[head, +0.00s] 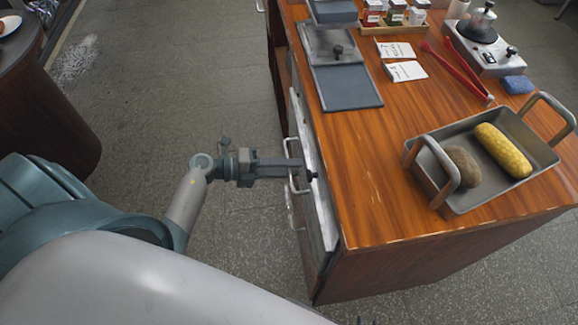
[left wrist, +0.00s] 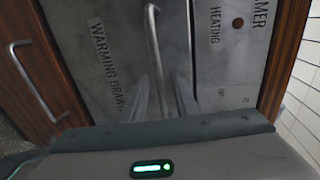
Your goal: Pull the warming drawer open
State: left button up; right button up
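The warming drawer's grey metal front (left wrist: 105,70), lettered "WARMING DRAWER", faces the left wrist camera. It looks flush with the cabinet. Its bar handle (left wrist: 155,45) runs up and down the picture between the two fingers of my left gripper (left wrist: 165,90). In the head view my left gripper (head: 295,165) reaches the handle (head: 293,186) on the counter's left side. The fingers are apart on either side of the bar; contact is not clear.
The wooden counter (head: 365,195) carries a grey pan (head: 465,205) with a potato and corn, red tongs (head: 460,72), cards and a burner (head: 485,50). Another panel lettered "HEATING" (left wrist: 230,50) adjoins the drawer. The floor (head: 230,110) left of the counter is clear.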

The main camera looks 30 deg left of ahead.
pick_arm(q)
jog(key=shift+c, duration=0.7)
grip_shut()
jog(key=shift+a, duration=0.1)
